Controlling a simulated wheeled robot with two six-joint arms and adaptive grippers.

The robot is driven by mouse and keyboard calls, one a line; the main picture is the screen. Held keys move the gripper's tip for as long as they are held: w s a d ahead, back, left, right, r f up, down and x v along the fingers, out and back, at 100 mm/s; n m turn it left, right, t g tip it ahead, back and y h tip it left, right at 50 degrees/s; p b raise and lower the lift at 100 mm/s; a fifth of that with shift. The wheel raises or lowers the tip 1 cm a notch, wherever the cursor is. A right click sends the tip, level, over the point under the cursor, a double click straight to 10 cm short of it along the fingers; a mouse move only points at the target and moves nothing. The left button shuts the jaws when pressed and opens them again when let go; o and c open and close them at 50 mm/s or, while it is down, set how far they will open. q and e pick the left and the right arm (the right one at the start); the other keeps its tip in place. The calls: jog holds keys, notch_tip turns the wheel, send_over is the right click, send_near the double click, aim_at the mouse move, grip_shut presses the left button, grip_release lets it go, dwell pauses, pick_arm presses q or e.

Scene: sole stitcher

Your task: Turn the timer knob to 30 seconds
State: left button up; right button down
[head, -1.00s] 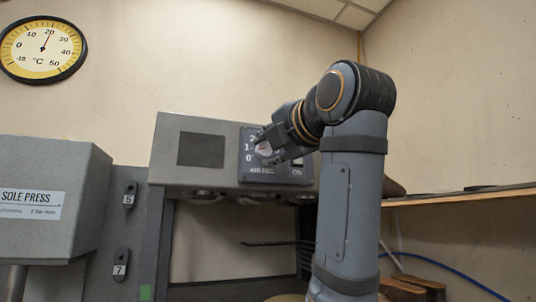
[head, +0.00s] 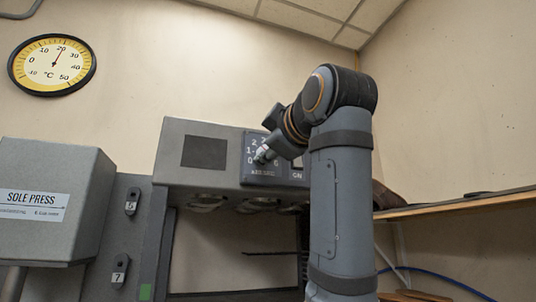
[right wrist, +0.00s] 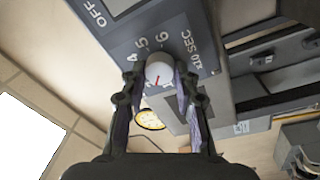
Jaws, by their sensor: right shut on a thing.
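The timer knob (right wrist: 158,74) is a round white cap with a small red mark, on a dark dial panel (head: 280,176) of the grey machine. In the right wrist view it sits between my right gripper's (right wrist: 157,82) two dark fingers, which are shut on it from both sides. The digits 4, 5 and 6 and "x10 SEC" show around it; the rest of the scale is hidden. I cannot tell which number the red mark points to. In the head view my right gripper (head: 264,150) covers most of the knob. My left gripper is not in view.
A round thermometer (head: 52,65) hangs on the wall. A wooden shelf (head: 450,208) runs along the right wall. The space in front of the panel is otherwise clear.

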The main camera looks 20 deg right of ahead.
jog(key=m+h, duration=0.1)
jog(key=m, duration=0.9)
jog(key=shift+w+f+h+b, duration=0.1)
jog(key=shift+h+b, duration=0.3)
jog(key=shift+m, duration=0.4)
jog(key=c, duration=1)
grip_release()
